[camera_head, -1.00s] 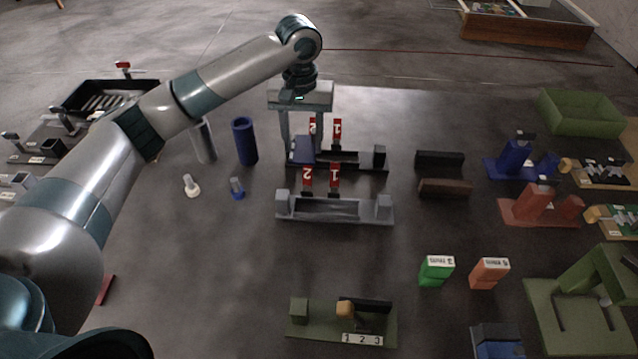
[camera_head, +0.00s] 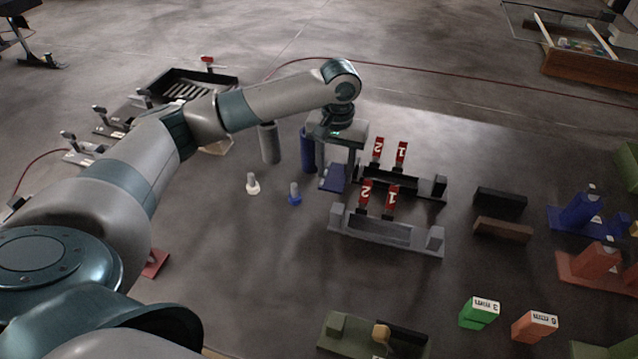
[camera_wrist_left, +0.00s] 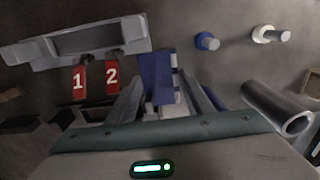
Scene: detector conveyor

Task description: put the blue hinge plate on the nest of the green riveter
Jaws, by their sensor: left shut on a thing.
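The blue hinge plate (camera_head: 335,178) is held by my left gripper (camera_head: 339,172), just left of the dark fixture with red flags 1 and 2. In the left wrist view the plate (camera_wrist_left: 155,72) sticks out from between the fingers (camera_wrist_left: 160,104), which are shut on it. Whether it clears the table is hard to tell. A sliver of green (camera_head: 598,350) shows at the bottom right edge; I cannot tell whether it is the green riveter. The riveter's nest is out of view. My right gripper is not in view.
A grey fixture (camera_head: 385,234) and the dark fixture (camera_head: 407,184) stand right of the gripper. Blue and grey cylinders (camera_head: 269,143) and two small pegs (camera_head: 295,196) stand left. Red and blue machines stand right.

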